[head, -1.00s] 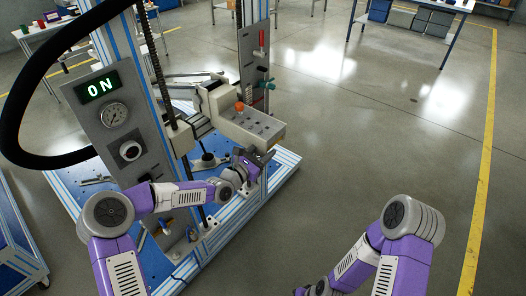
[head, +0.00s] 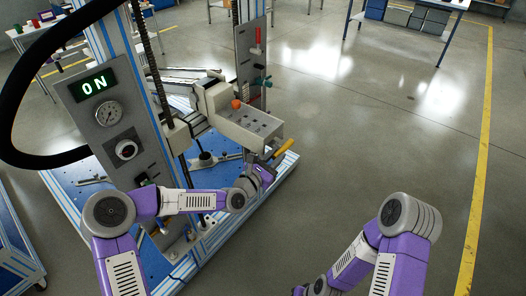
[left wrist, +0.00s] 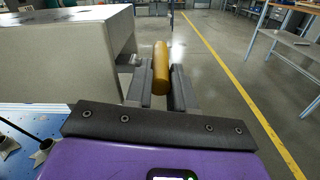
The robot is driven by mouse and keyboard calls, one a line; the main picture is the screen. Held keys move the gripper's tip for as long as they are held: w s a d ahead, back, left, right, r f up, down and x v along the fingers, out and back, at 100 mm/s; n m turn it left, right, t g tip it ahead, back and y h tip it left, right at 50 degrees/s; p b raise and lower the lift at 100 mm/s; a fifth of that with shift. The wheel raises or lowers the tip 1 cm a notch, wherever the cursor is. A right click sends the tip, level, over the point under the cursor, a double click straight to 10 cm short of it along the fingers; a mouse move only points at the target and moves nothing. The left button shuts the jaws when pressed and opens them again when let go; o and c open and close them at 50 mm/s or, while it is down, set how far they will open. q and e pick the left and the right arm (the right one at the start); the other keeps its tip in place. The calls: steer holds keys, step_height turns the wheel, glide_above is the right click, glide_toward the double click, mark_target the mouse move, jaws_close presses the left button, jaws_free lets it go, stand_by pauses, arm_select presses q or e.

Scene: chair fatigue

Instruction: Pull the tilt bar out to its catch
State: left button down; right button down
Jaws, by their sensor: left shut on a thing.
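The tilt bar shows as a yellow-orange grip (head: 284,148) that sticks out past the lower front corner of the grey control box (head: 250,127). My left gripper (head: 272,161) is at the bar, just below and in front of that box. In the left wrist view the yellow grip (left wrist: 161,62) stands between the two dark fingers (left wrist: 163,88), which are closed on it. The bar's inner end and its catch are hidden. My right arm comes in at the lower right, but its gripper is outside the picture.
The box has an orange knob (head: 236,104) on top. The floor right of the machine is clear up to the yellow line (head: 480,165).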

arm_select(q)
steer(key=s+d+b, duration=0.1)
steer(key=s+d, duration=0.4)
steer(key=d, duration=0.3)
steer(key=shift+s, duration=0.4)
steer(key=c, duration=1)
jaws_free()
steer(key=shift+s+d, duration=0.1)
steer(key=shift+o, duration=0.2)
steer(key=shift+a, duration=0.2)
steer(key=p+v, duration=0.1)
steer(key=v, duration=0.6)
steer(key=shift+s+a+f, duration=0.1)
